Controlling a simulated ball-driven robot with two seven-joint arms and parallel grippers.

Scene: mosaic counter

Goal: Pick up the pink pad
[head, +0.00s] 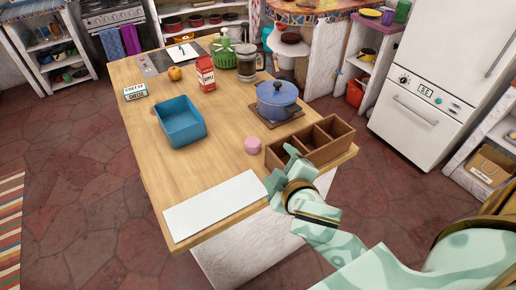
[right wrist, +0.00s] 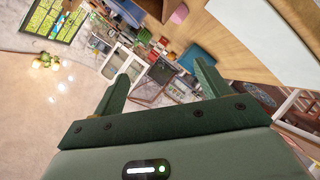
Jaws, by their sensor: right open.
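The pink pad (head: 252,145), a small round pink piece, lies on the wooden counter just left of the wooden divided box. It also shows at the top of the right wrist view (right wrist: 180,13). My right gripper (head: 280,168) is at the counter's front right, nearer to me than the pad and apart from it. In the right wrist view its two fingers (right wrist: 164,72) are spread with nothing between them. My left gripper is not in view.
The wooden divided box (head: 296,153) stands close behind my right gripper. A blue pot (head: 277,96) sits beyond the pad. A blue bin (head: 181,128) is to the left. A white sheet (head: 212,207) lies at the front edge. The counter (head: 222,152) between bin and pad is clear.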

